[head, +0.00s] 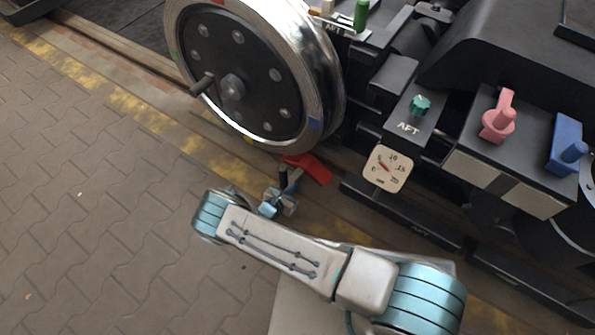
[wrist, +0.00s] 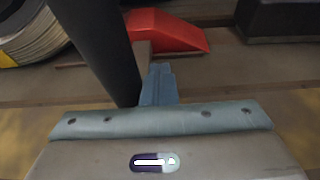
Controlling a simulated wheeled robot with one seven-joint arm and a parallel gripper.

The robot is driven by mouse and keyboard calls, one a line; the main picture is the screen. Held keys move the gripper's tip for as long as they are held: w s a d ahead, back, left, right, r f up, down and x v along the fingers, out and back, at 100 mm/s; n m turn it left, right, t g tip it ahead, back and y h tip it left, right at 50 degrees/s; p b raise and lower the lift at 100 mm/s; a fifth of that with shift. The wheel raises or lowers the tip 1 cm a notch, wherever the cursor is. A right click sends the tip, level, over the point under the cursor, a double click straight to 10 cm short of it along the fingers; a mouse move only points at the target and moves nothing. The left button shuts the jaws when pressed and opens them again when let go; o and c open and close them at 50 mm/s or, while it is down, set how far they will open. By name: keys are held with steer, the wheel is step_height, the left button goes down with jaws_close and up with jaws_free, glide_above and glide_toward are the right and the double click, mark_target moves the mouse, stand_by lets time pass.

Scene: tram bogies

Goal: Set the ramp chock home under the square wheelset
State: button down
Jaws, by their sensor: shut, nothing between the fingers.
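A red ramp chock (head: 309,168) lies on the floor by the rail, just right of the foot of a large steel wheel (head: 236,88) with a dark bolted face. In the wrist view the chock (wrist: 168,31) is beyond my gripper, its slope falling to the right, and the wheel's rim (wrist: 32,38) shows at the upper left. My gripper (head: 291,183) is shut and empty, close to the chock's near side; in the wrist view its fingers (wrist: 158,84) point at the chock. I cannot tell whether they touch it. Whether the chock touches the wheel is unclear.
A dark bogie frame marked AFT stands at the right, with a dial gauge (head: 387,169), a green knob (head: 420,105), a pink handle (head: 498,120) and a blue handle (head: 567,145). Paved floor (head: 90,200) at the left is clear.

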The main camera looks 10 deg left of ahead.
mark_target(281, 187)
steer(key=shift+a, duration=0.15)
steer(key=shift+w+a, duration=0.4)
steer(key=shift+a, duration=0.5)
steer(key=shift+w+a, duration=0.4)
steer(key=shift+a, duration=0.45)
steer(key=shift+w+a, duration=0.3)
steer(key=shift+a, duration=0.45)
steer(key=shift+s+d+r+p, duration=0.1)
steer(key=shift+s+d+p, duration=0.15)
steer(key=shift+d+p, duration=0.3)
steer(key=shift+s+d+r+p, duration=0.1)
steer(key=shift+s+d+p, duration=0.15)
steer(key=shift+d+p, duration=0.25)
steer(key=shift+s+d+f+p, duration=0.1)
steer(key=shift+s+d+p, duration=0.25)
steer(key=shift+d, duration=0.4)
steer(key=shift+s+d+f+p, duration=0.1)
steer(key=shift+s+d+p, duration=0.1)
steer(key=shift+d+p, duration=0.4)
steer(key=shift+d, duration=0.15)
steer(key=shift+w+r+p+v, duration=0.1)
steer(key=shift+r+p+v, duration=0.25)
steer(key=shift+v, duration=1)
steer(key=shift+w+r+p+v, duration=0.1)
steer(key=shift+p+v, duration=0.4)
steer(key=shift+v, duration=0.8)
steer(key=shift+w+r+p+v, duration=0.1)
steer(key=shift+r+p+v, duration=0.25)
steer(key=shift+v, duration=1)
steer(key=shift+f, duration=0.1)
